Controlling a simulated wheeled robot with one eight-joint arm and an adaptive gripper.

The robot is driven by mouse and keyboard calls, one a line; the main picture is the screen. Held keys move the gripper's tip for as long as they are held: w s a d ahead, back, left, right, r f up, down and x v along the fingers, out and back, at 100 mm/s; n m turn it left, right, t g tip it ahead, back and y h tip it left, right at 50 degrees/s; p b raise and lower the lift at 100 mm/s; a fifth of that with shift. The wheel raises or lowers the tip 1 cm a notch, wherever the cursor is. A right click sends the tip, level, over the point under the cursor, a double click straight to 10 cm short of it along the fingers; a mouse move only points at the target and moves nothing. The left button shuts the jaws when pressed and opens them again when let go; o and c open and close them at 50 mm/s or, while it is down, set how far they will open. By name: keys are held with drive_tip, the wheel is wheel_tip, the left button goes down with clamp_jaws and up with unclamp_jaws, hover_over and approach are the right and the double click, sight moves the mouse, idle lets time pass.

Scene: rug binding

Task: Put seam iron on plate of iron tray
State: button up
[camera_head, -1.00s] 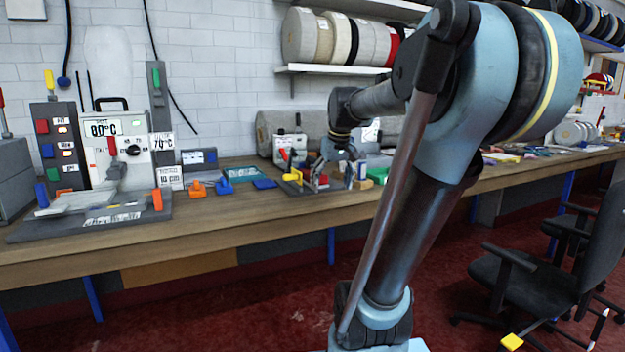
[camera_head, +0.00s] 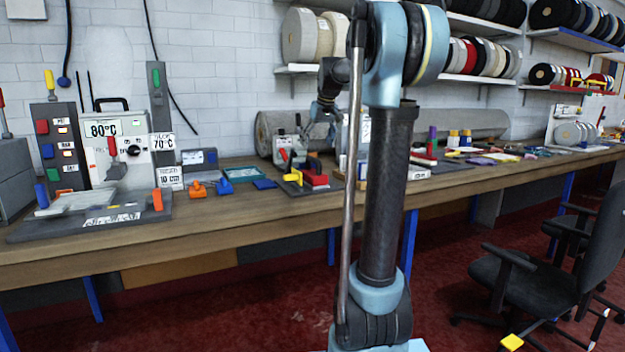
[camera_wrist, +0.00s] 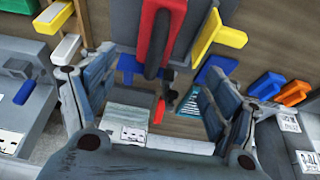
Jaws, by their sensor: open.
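A yellow part (camera_head: 293,177) sits at the tray's left. My gripper (camera_head: 322,122) is raised above and behind the iron, apart from it. In the wrist view my gripper (camera_wrist: 155,78) is open with nothing between its fingers. The red and black handle (camera_wrist: 162,35) shows beyond the fingertips, with the yellow part (camera_wrist: 215,35) to its right.
A grey machine (camera_head: 285,147) stands close behind the tray. Blue (camera_head: 226,187) and orange (camera_head: 197,189) clamps lie to the left, near a heat unit (camera_head: 122,145). My arm hides bench space right of the tray. The bench's front strip is clear.

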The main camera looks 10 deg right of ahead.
approach(313, 172)
drive_tip(key=x, duration=0.5)
drive_tip(key=shift+w+a+r, duration=0.1)
drive_tip(key=shift+w+a, duration=0.1)
drive_tip(key=shift+w, duration=0.15)
drive_tip(key=shift+d+x, duration=0.15)
drive_tip(key=shift+x, duration=1.25)
drive_tip(key=shift+d+x, duration=0.2)
drive_tip(key=shift+x, duration=1.15)
clamp_jaws()
